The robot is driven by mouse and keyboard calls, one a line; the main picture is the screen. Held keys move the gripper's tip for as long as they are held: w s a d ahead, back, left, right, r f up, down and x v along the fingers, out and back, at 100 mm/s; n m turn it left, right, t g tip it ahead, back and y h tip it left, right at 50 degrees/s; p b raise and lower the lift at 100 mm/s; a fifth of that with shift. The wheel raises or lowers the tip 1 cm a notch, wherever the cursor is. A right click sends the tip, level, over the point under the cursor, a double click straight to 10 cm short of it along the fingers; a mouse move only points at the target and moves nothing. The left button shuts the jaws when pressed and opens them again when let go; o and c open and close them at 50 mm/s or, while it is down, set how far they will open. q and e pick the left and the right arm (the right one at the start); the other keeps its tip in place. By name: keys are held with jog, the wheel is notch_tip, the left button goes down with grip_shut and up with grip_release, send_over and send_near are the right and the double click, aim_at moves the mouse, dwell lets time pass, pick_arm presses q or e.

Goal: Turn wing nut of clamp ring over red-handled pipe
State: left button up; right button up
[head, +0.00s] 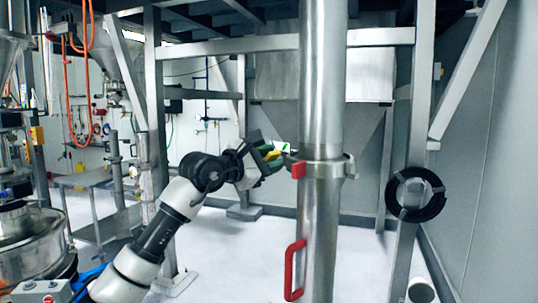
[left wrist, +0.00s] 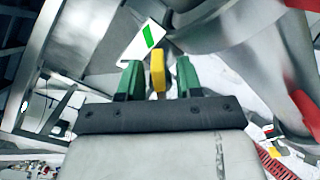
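The steel pipe (head: 320,90) stands upright in the middle of the head view. A red handle (head: 291,270) is on its lower part. The clamp ring (head: 328,168) goes around the pipe, with a red piece (head: 298,170) at its left side. I cannot tell the wing nut apart for sure. My left gripper (head: 273,161) is just left of the ring. In the left wrist view its green fingers (left wrist: 158,80) stand apart. A yellow piece (left wrist: 158,68) shows between them with gaps on both sides; I cannot tell what it belongs to. My right gripper is out of view.
A steel frame post (head: 405,170) with a black coil (head: 416,195) stands right of the pipe. A crossbeam (head: 230,48) runs behind the pipe. A steel table (head: 88,178) and vessel (head: 30,245) are at left. A white label with a green stripe (left wrist: 143,40) shows beyond the fingers.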

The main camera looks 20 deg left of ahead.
pick_arm(q)
grip_shut()
jog(key=shift+f+n+b, duration=0.1)
jog(key=shift+n+b, duration=0.2)
jog(key=n+b, duration=0.1)
jog(key=n, duration=0.1)
jog(key=shift+a+n, duration=0.1)
jog(key=shift+n, duration=0.3)
jog(key=n+b, duration=0.2)
jog(key=n, duration=0.2)
jog(key=shift+w+n, duration=0.1)
jog(key=shift+n, duration=0.2)
jog(key=n+b, duration=0.1)
jog(key=n, duration=0.3)
jog(key=shift+a+n+b, duration=0.2)
jog(key=shift+n+b, duration=0.1)
jog(key=shift+b, duration=0.1)
jog(key=n+b, duration=0.1)
jog(key=n, duration=0.3)
jog(key=shift+w+n, duration=0.1)
jog(key=shift+n, duration=0.2)
jog(key=shift+a, duration=0.1)
